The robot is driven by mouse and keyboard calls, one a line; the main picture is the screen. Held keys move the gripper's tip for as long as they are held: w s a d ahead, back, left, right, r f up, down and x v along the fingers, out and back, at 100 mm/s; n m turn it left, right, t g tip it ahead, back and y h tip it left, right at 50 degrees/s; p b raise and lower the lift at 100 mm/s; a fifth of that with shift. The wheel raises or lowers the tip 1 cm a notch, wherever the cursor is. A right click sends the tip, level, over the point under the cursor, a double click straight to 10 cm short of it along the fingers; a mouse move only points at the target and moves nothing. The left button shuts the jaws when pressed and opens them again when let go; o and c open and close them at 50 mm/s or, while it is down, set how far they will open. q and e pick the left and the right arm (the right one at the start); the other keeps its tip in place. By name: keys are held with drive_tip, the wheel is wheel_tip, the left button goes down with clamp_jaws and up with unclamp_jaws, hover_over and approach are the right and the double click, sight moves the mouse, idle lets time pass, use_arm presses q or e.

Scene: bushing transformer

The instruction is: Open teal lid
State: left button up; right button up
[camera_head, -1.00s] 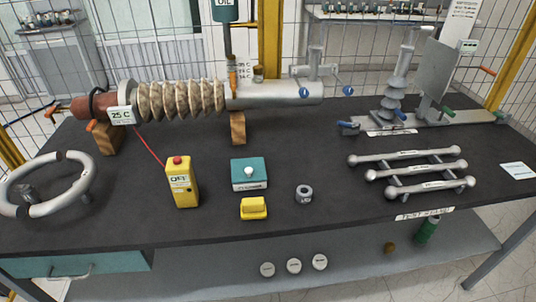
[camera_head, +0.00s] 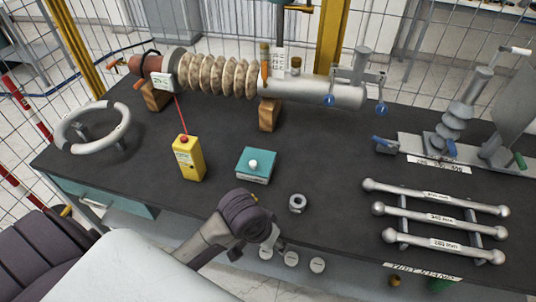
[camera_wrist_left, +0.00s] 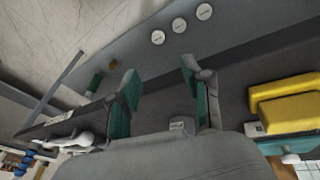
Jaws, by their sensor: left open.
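The teal lid (camera_head: 258,160) with a white knob on top sits on a small box in the middle of the dark table. It is closed. Part of the box with the white knob shows at the lower right edge of the left wrist view (camera_wrist_left: 299,146). My left gripper (camera_head: 270,240) is at the table's front edge, in front of the lid and apart from it. In the left wrist view its teal-padded fingers (camera_wrist_left: 160,76) are spread with nothing between them. My right gripper is not in view.
A yellow block (camera_wrist_left: 288,104) lies beside my left gripper, hidden in the head view. A ribbed bushing (camera_head: 219,75) lies behind. Silver bars (camera_head: 440,218) lie at right.

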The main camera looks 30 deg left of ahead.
use_arm(q)
drive_tip(key=w+r+n, duration=0.1)
drive_tip(key=w, duration=0.1)
drive_tip(key=w+a+r, duration=0.1)
drive_tip(key=w+r, duration=0.1)
drive_tip(key=w, duration=0.1)
drive_tip(key=w+a+r+n+g, duration=0.1)
drive_tip(key=w, duration=0.2)
drive_tip(key=shift+r+n+y, duration=0.25)
drive_tip(key=shift+n+y, duration=0.05)
drive_tip(key=w+a+r+n+g, duration=0.1)
drive_tip(key=w+a+r+n, duration=0.2)
drive_tip(key=w+a+r, duration=0.15)
wheel_tip(320, 180, up, 10)
drive_tip(key=n+g+y, duration=0.1)
drive_tip(key=n, duration=0.5)
hover_over(253, 162)
wheel_tip(253, 162, down, 13)
drive_tip(key=shift+s+f+p, duration=0.1)
drive_tip(key=shift+f+p, duration=0.1)
drive_tip(key=shift+p, duration=0.85)
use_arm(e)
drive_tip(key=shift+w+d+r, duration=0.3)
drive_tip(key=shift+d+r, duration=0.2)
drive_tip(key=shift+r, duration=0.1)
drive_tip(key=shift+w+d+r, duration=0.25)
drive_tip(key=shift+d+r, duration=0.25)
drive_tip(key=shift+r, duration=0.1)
